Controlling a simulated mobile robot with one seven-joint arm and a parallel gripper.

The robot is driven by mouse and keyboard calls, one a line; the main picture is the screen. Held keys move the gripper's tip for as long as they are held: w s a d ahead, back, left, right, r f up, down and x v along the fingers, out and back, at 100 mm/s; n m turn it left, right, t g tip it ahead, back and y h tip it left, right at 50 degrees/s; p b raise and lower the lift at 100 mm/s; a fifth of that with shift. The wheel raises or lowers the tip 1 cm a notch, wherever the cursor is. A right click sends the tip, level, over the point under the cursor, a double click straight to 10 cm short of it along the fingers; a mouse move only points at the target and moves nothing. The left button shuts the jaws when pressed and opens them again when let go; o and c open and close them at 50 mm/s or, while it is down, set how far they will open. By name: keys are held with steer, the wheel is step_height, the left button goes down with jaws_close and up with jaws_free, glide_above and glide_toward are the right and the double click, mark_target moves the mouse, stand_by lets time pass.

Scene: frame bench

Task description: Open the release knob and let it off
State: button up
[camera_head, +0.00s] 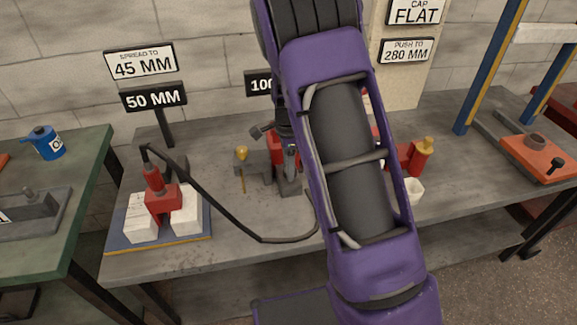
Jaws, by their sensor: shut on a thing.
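My gripper (288,146) is at the middle of the grey bench, at a red and dark grey hydraulic unit (289,186). It is shut at this unit, on what seems to be the release knob. The knob itself is hidden by the jaws and too small to make out. My purple arm covers the right part of the unit. A yellow-topped part (242,153) stands just left of the gripper, apart from it.
A black hose runs from the unit to a red spreader (161,195) between white blocks on a blue plate (177,241). A yellow-capped red cylinder (421,155) and a small white cup (413,190) stand right of my arm. A blue-posted press stands far right.

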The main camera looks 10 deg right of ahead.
jaws_close()
